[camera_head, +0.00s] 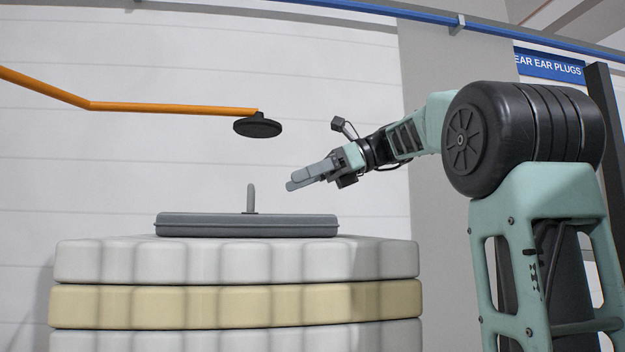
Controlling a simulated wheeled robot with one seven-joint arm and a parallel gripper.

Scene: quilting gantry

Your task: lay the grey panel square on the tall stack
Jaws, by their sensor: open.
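The grey panel (246,225) lies flat on top of the tall stack (235,261), with an upright grey post (251,199) standing up from it. From this low angle its near edge looks about parallel to the stack's front, but its depth placement cannot be told. The stack has quilted white layers with a cream layer between them. My gripper (308,177) is open, above and to the right of the post, apart from the panel. It appears to hold nothing.
An orange arm (150,106) reaches in from the left, with a black disc (258,128) at its end, hanging above the panel. A blue rail (390,12) crosses the top. A blue ear plug sign (549,65) is on the wall at the right, near a dark post (606,130).

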